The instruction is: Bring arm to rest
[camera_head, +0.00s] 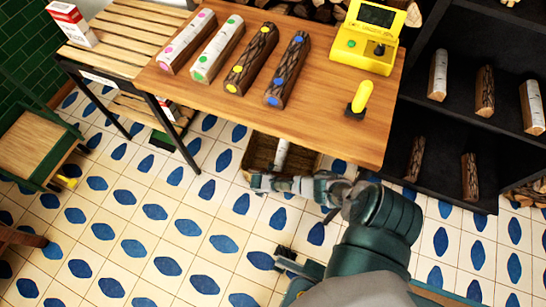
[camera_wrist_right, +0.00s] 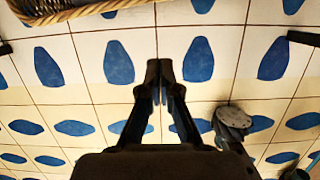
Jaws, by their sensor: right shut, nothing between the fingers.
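My right arm (camera_head: 375,222) comes in from the lower right in the head view and bends left in front of the wooden table. Its gripper (camera_head: 262,182) reaches left at the near side of a wicker basket. In the right wrist view the gripper's (camera_wrist_right: 160,68) two dark fingertips are together over bare tiled floor, with nothing between them. The basket's rim (camera_wrist_right: 65,10) shows at the top left there. My left gripper cannot be made out in either view.
The table (camera_head: 320,105) carries several dotted logs (camera_head: 250,58), a yellow console (camera_head: 366,40) and a yellow-handled item (camera_head: 361,98). The basket (camera_head: 262,150) holds a pale log (camera_head: 281,155). A black shelf (camera_head: 440,120) with logs stands right. A slatted stand (camera_head: 120,42) stands left.

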